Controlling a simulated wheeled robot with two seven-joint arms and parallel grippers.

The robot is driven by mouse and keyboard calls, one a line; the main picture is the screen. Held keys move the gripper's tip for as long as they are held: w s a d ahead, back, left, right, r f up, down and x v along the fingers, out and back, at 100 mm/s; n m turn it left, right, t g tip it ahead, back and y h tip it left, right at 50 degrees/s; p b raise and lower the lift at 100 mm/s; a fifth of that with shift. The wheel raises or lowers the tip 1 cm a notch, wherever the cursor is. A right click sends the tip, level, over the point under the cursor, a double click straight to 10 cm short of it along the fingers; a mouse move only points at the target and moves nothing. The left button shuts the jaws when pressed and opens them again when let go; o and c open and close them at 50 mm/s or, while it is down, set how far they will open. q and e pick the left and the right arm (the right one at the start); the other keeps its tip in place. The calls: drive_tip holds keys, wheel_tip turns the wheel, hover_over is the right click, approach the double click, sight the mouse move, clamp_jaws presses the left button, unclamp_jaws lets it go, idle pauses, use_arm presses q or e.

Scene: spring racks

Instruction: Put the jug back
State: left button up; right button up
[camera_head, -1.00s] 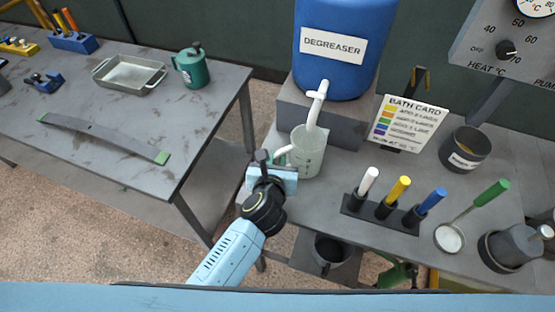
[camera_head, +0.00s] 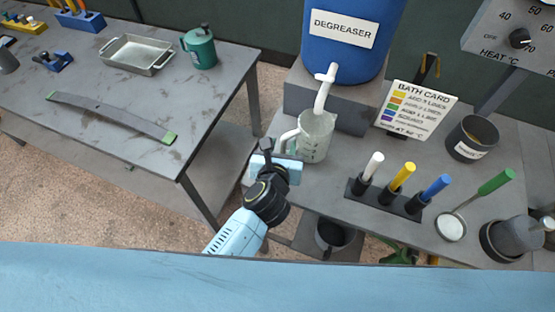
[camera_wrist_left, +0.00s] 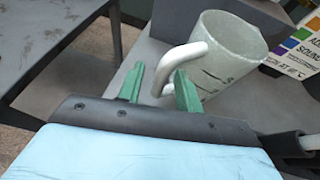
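The jug (camera_head: 317,138) is a pale, translucent pitcher with markings. It stands upright on the right bench, below the white spout (camera_head: 323,90) of the blue degreaser drum (camera_head: 350,55). Its handle points left. My left gripper (camera_head: 267,150) is at the handle side, at the bench's left edge. In the left wrist view, the green fingers (camera_wrist_left: 158,85) are apart, and the lower part of the jug's handle (camera_wrist_left: 172,66) shows between them, close to the right finger. I cannot tell whether a finger touches it. The jug (camera_wrist_left: 228,50) also shows there. My right gripper is not in view.
A bath card (camera_head: 417,110), a rack of coloured-handled tools (camera_head: 385,200), a ladle (camera_head: 450,228) and a dark pot (camera_head: 472,138) stand right of the jug. A left table (camera_head: 110,95) holds a tray (camera_head: 138,55) and green can (camera_head: 199,47). A gap separates the tables.

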use_arm(q)
drive_tip(key=v, duration=1)
drive_tip(key=shift+p, duration=0.3)
